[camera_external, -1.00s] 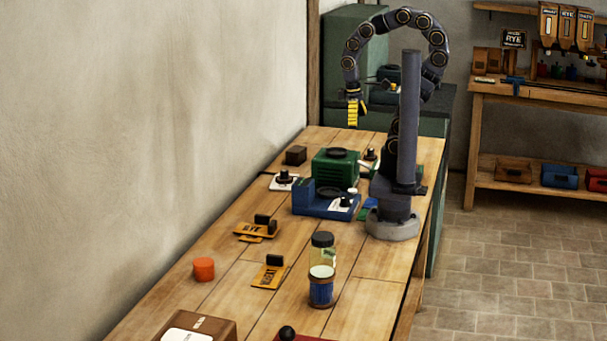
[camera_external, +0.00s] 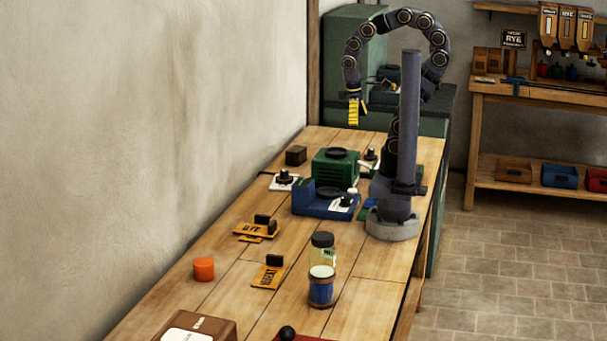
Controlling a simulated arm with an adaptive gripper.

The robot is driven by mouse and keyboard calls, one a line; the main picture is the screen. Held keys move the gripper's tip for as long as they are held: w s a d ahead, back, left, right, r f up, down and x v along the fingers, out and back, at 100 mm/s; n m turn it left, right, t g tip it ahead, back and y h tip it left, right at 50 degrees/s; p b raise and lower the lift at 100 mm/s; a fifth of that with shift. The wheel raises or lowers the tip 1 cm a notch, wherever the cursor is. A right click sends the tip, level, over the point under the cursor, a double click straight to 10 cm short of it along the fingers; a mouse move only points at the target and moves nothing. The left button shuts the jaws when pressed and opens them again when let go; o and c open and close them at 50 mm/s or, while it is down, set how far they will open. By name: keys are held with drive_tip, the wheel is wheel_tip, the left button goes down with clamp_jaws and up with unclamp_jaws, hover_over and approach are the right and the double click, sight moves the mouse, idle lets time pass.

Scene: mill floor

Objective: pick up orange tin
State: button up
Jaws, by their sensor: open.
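The orange tin (camera_external: 204,269) is a small upright cylinder on the wooden table, at the left side near the wall. My gripper (camera_external: 354,113), with yellow fingers, hangs pointing down from the curved arm, high above the back part of the table. It is well apart from the tin, up and to the right of it in the picture. My gripper is open, and I see nothing held in it.
Labelled orange cards with black clips (camera_external: 269,273) lie right of the tin. A brown box (camera_external: 199,326) is in front. Blue (camera_external: 318,203) and green (camera_external: 336,166) devices stand farther back. Bare wood surrounds the tin.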

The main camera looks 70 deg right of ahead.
idle(0.6)
drive_tip(key=w+a+r+n, duration=0.1)
drive_tip(key=w+a+n, duration=0.1)
drive_tip(key=w, duration=0.9)
drive_tip(key=w+a+f+n+t+h, duration=0.15)
drive_tip(key=w+a+n, duration=0.25)
drive_tip(key=w+a, duration=0.6)
drive_tip(key=n+y, duration=0.1)
drive_tip(key=n, duration=0.8)
hover_over(203, 262)
drive_tip(key=shift+t, duration=0.35)
drive_tip(key=f, duration=1.3)
drive_tip(key=s+f, duration=0.1)
drive_tip(key=f, duration=0.6)
drive_tip(key=shift+d+f, duration=0.3)
drive_tip(key=shift+f, duration=0.05)
drive_tip(key=shift+s+a+f+y, duration=0.1)
drive_tip(key=shift+a+f+y, duration=0.15)
drive_tip(key=shift+f, duration=0.4)
drive_tip(key=shift+w+f, duration=0.2)
drive_tip(key=shift+f, duration=0.95)
drive_tip(key=shift+w+f, duration=0.2)
drive_tip(key=shift+f, duration=0.95)
drive_tip(key=shift+w+f, duration=0.2)
drive_tip(key=shift+f, duration=0.95)
drive_tip(key=c, duration=1.2)
